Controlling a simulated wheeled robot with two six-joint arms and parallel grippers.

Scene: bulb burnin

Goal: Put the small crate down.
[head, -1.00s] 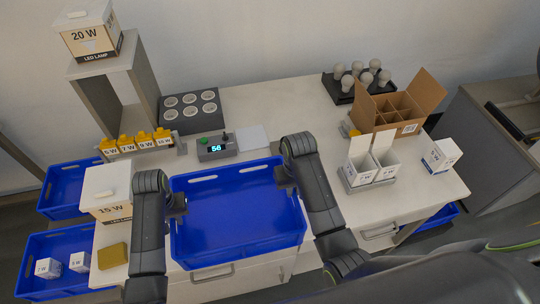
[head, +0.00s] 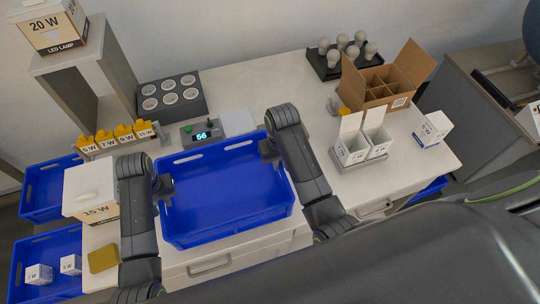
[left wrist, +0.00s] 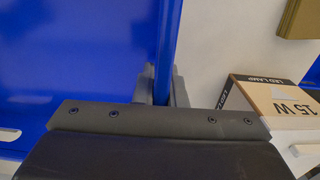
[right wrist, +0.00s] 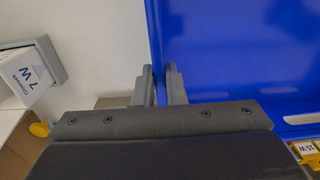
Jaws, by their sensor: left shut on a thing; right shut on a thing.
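The small crate (head: 228,196) is blue, open-topped and empty, and it shows between my two arms at the front of the table in the head view. My left gripper (head: 166,187) is shut on its left wall; the left wrist view shows the blue wall (left wrist: 166,50) between the fingers. My right gripper (head: 268,150) is shut on its right wall; the right wrist view shows that wall (right wrist: 157,50) between the fingers. The crate looks roughly level. I cannot tell whether its underside touches the table.
A box with a lid (head: 92,190) stands close left of my left arm, with a yellow-brown block (head: 103,258) near it. A control box with a display (head: 201,133) is just behind the crate.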

